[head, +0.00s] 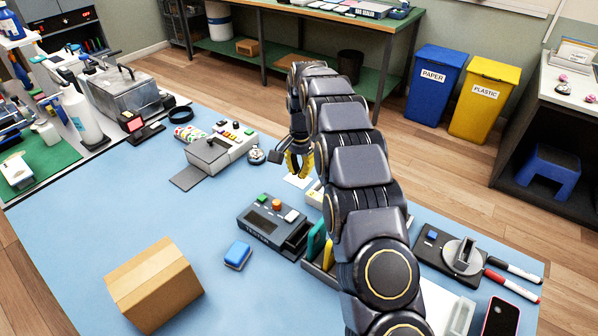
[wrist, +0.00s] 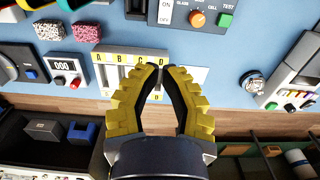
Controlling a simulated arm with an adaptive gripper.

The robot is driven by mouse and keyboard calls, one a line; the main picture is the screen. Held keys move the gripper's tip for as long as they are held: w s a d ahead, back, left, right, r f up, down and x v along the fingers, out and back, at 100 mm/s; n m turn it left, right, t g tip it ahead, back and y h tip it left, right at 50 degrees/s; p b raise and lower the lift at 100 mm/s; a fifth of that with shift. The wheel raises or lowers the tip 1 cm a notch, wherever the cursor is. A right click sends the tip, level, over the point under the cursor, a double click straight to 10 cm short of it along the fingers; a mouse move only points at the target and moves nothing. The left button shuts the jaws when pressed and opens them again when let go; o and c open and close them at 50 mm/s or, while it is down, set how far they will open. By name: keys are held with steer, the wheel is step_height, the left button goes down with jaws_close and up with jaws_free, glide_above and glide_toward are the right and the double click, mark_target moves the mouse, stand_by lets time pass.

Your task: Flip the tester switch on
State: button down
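The dark tester (head: 262,230) stands on the blue mat, with a green button, an orange knob (head: 276,205) and a white button on top. In the wrist view part of the tester (wrist: 238,8) shows at the top edge, with the orange knob (wrist: 197,19) and green button (wrist: 225,20).
A grey device (head: 222,148) with coloured buttons stands behind left. A cardboard box (head: 153,283) and a blue sponge-like block (head: 238,255) lie in front. A white slotted holder lettered A to D (wrist: 112,68) is near my fingers.

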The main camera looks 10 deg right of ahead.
mark_target(292, 218)
steer(key=shift+a, duration=0.1)
steer(key=shift+s+a+r+g+y, duration=0.3)
steer(key=shift+s+r+g+y, duration=0.05)
steer(key=shift+g+y, duration=0.15)
steer(key=f, duration=0.4)
steer(key=s+a+f, duration=0.1)
steer(key=f, duration=0.8)
steer(key=shift+s+a+f, duration=0.15)
steer(key=shift+f, duration=0.25)
steer(key=shift+f, duration=0.1)
